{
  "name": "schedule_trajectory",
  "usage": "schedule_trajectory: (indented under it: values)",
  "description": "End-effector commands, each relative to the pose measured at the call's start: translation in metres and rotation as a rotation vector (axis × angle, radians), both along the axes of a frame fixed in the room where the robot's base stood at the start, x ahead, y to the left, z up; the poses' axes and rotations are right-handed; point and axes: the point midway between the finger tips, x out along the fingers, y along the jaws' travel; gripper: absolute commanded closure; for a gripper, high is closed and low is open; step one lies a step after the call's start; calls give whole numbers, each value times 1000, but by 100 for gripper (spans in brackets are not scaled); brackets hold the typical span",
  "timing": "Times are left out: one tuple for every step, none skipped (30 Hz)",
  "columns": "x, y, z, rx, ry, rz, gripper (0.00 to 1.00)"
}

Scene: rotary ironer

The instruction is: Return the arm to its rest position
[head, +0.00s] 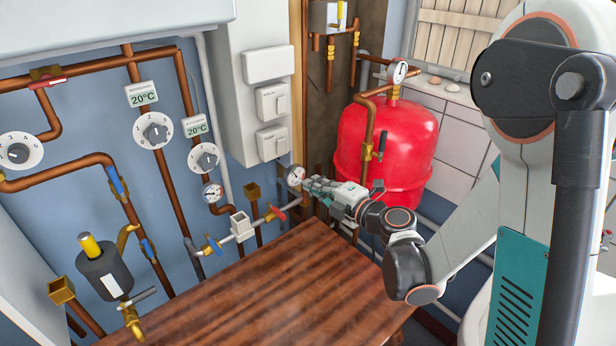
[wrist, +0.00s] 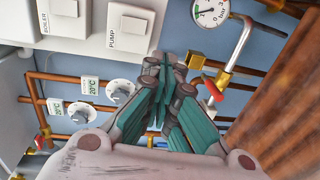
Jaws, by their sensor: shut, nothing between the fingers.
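My gripper (head: 312,184) is at the centre of the head view, above the far right end of the wooden table and left of the red tank. In the wrist view my gripper (wrist: 168,62) shows its teal fingers drawn together at the tips, with nothing between them. My arm reaches in from the right of the head view and is stretched out toward the pipe wall. The gripper tip appears close to a round pressure gauge (head: 295,177); whether they touch I cannot tell.
A red tank (head: 385,150) stands behind my arm. Copper pipes with a red-handled valve (head: 275,212), a blue-handled valve (head: 212,244) and dials (head: 153,130) line the wall. Switches labelled BOILER and PUMP (wrist: 130,27) sit above the gripper. The wooden table (head: 270,290) is clear.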

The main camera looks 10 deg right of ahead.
Motion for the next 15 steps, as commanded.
schedule_trajectory:
  values:
    - [-1, -1, 0, 0, 0, 0, 100]
    - [-2, -1, 0, 0, 0, 0, 100]
    - [-2, -1, 0, 0, 0, 0, 100]
    - [-2, -1, 0, 0, 0, 0, 100]
    - [-2, -1, 0, 0, 0, 0, 100]
    - [-2, -1, 0, 0, 0, 0, 100]
    - [-2, -1, 0, 0, 0, 0, 100]
    - [-2, -1, 0, 0, 0, 0, 100]
    - [-2, -1, 0, 0, 0, 0, 100]
    - [-2, -1, 0, 0, 0, 0, 100]
    - [-2, -1, 0, 1, 0, -1, 100]
    - [-1, -2, 3, 7, -3, -6, 100]
    - [-1, -3, 6, 15, -5, -13, 100]
    - [0, -4, 11, 27, -9, -24, 100]
    - [1, -8, 20, 48, -15, -44, 100]
